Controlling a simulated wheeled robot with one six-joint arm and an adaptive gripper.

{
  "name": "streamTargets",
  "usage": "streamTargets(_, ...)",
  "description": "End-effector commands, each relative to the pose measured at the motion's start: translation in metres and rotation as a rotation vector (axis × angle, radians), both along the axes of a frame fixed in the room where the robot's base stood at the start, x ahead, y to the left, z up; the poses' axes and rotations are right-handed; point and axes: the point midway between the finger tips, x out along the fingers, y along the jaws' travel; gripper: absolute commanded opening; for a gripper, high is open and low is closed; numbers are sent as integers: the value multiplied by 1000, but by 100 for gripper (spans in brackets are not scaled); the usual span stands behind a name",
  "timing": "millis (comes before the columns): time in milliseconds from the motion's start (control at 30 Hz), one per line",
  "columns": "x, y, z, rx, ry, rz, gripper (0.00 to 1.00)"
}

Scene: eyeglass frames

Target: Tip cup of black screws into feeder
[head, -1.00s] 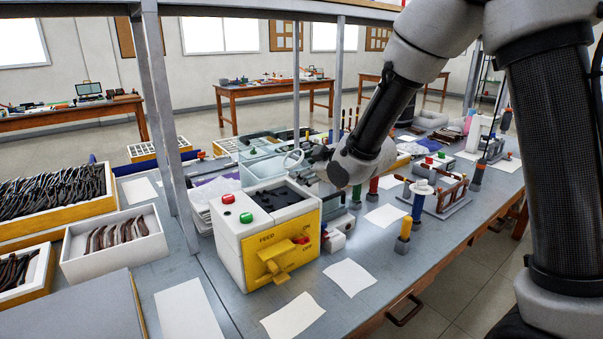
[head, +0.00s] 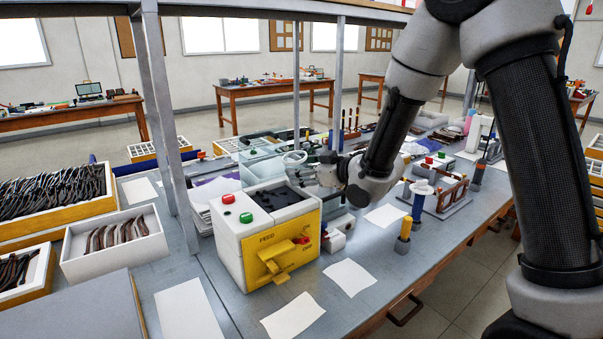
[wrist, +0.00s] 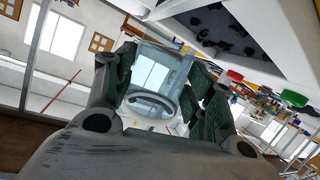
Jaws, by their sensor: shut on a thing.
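The feeder (head: 262,255) is a white box with a yellow front panel on the bench. Its open hopper (head: 281,197) holds black screws, which also show at the upper right of the wrist view (wrist: 215,38). A clear cup (head: 293,158) appears tilted behind the hopper. My gripper (head: 318,166) is shut on this cup; the wrist view shows the fingers on both sides of the cup (wrist: 152,72). I see no dark screws through its clear wall there, but part of it is hidden by the fingers.
Red and green buttons (head: 237,208) stand on the feeder's top left. A grey shelf post (head: 168,120) rises at left. White trays of parts (head: 112,246) lie left. Paper sheets (head: 349,277) lie in front, and a small rack (head: 447,193) stands right.

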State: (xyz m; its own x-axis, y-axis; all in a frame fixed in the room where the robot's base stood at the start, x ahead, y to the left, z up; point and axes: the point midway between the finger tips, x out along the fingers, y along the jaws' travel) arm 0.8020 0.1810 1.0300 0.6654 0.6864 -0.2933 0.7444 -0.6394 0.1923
Motion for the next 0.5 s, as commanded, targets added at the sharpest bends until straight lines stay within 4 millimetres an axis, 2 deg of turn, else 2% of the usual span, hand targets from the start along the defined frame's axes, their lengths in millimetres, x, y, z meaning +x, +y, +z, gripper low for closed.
streamTargets(200, -3, 7, -9, 188, 76, 1, 24)
streamTargets(500, -4, 7, -6, 204, 80, 2, 24)
